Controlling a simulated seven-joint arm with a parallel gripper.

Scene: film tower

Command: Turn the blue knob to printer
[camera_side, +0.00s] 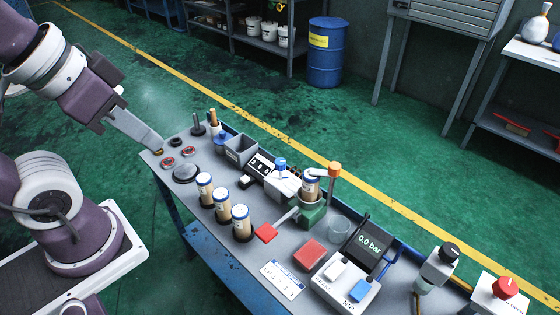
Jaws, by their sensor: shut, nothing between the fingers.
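A blue knob (280,163) sits on top of a small white box (282,185) near the middle of the bench, beside a black panel. Where the knob points and any labels around it are too small to read. My gripper (158,151) is at the far left end of the bench, low over the corner and well away from the knob. Its fingers are together with nothing visible between them.
The narrow grey bench (212,217) is crowded. Several blue-lidded canisters (222,205) stand in front of the white box. A 0.0 bar display (370,243) stands further right.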

